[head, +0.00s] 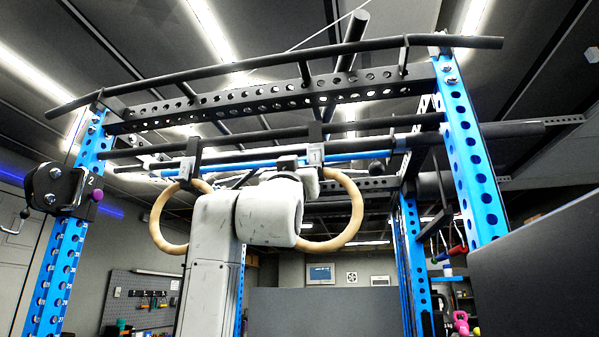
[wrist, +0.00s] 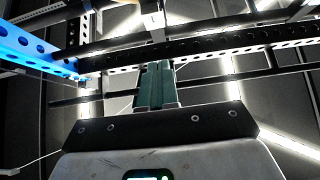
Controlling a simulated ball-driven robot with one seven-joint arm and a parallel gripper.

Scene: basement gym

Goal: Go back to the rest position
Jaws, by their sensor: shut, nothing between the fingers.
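My gripper (wrist: 156,88) shows in the wrist view as two teal fingers side by side at the top of a dark plate. The fingers are shut against each other with nothing between them. They point up toward the perforated black beams of the rack, and I cannot tell how far away those beams are. In the head view my grey arm rises in front of the rack, between the two wooden rings, and the gripper itself cannot be made out there.
A rack with a blue left post (head: 48,275) and a blue right post (head: 470,160) surrounds the view. A left wooden ring (head: 157,218) and a right wooden ring (head: 355,215) hang beside my arm. Dark grey panels (head: 320,312) stand behind. A pegboard (head: 125,295) is at lower left.

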